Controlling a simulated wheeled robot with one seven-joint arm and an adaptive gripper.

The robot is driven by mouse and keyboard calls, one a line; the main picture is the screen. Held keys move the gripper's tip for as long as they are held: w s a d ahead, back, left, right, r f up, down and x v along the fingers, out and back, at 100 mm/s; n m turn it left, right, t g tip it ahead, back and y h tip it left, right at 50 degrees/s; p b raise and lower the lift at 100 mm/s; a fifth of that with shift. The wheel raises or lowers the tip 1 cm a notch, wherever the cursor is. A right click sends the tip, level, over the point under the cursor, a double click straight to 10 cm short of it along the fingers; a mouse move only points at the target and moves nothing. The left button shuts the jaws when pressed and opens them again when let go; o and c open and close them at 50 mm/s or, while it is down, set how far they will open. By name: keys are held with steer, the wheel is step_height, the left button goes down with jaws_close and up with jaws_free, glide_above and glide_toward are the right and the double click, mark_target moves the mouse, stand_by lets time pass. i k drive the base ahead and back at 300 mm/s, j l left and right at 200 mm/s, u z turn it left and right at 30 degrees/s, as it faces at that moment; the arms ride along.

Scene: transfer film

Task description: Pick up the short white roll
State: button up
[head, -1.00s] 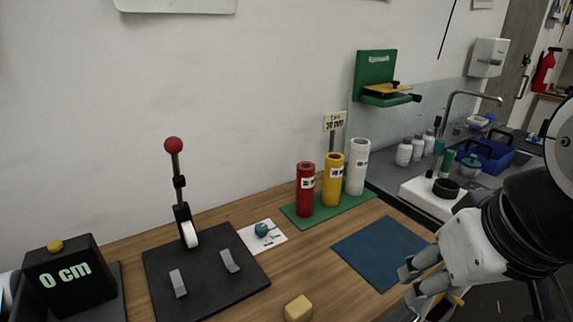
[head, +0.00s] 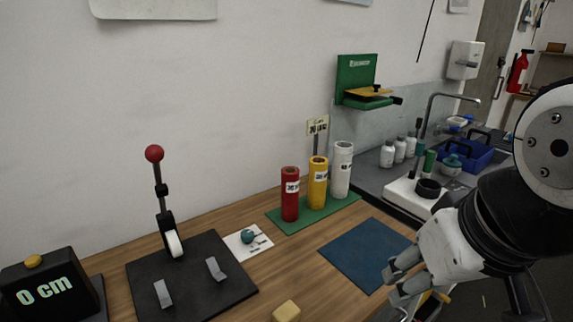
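The short white roll (head: 341,170) stands upright at the right end of a green mat (head: 306,217) near the wall. A yellow roll (head: 317,183) and a red roll (head: 290,194) stand beside it to the left, each with a printed label. My gripper (head: 393,283) is at the lower right, in front of the blue mat's right edge and well apart from the rolls. Its two grey fingers show a gap between them, and I see nothing held there.
A blue mat (head: 362,252) lies flat on the wooden table. A black lever press (head: 190,275) with a red knob and a "0 cm" box (head: 50,291) stand at left. A yellow block (head: 286,312) is at the front edge. A green wall holder (head: 357,82) hangs above.

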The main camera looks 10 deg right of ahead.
mark_target(343, 153)
steer(key=i+l+u, duration=0.1)
steer(key=l, duration=0.25)
steer(key=i+l+u, duration=0.15)
steer(key=l, duration=0.25)
steer(key=i+l+u, duration=0.1)
steer(key=l, duration=0.3)
steer(key=i+l+u, duration=0.15)
steer(key=l, duration=0.25)
steer(key=i+l+u, duration=0.1)
steer(key=l, duration=0.35)
